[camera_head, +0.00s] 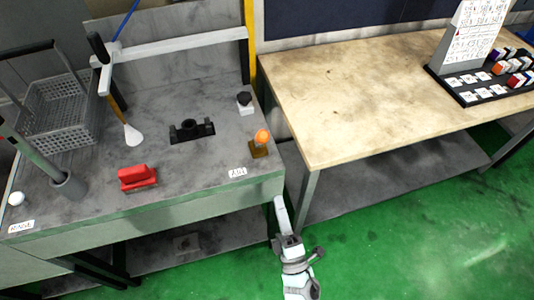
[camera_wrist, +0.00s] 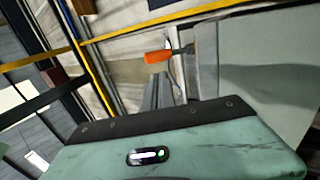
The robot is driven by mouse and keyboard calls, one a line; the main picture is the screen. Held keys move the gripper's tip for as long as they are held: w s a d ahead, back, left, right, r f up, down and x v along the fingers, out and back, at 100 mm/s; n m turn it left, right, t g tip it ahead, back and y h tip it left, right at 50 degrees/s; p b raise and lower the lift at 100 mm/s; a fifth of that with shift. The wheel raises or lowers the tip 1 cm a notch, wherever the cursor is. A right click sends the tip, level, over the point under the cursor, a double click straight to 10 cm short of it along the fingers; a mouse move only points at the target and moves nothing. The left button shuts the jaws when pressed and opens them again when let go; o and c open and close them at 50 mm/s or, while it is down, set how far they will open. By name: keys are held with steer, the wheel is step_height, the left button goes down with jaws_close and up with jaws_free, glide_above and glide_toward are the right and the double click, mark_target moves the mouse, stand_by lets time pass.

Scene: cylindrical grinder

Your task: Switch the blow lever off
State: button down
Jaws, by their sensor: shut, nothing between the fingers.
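A small lever with an orange knob (camera_head: 262,136) on a brown base stands near the right front corner of the grey machine bench. I take it for the blow lever, but cannot read the label beside it. An orange handle (camera_wrist: 158,57) shows in the wrist view, just beyond my fingertips in the picture; contact cannot be told. My gripper (camera_head: 279,201) is in front of the bench's right front corner, apart from the orange knob in the head view. Its grey fingers (camera_wrist: 160,80) are shut and empty.
A red block (camera_head: 137,178), a black fixture (camera_head: 191,130) and a small black-capped part (camera_head: 244,102) are on the bench. A wire basket (camera_head: 62,112) stands at left. A wooden table (camera_head: 355,95) is close at right. Green floor is clear at lower right.

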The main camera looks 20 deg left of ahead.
mark_target(263, 143)
steer(key=shift+r, duration=0.1)
steer(key=x, duration=1.4)
steer(key=shift+r, duration=0.15)
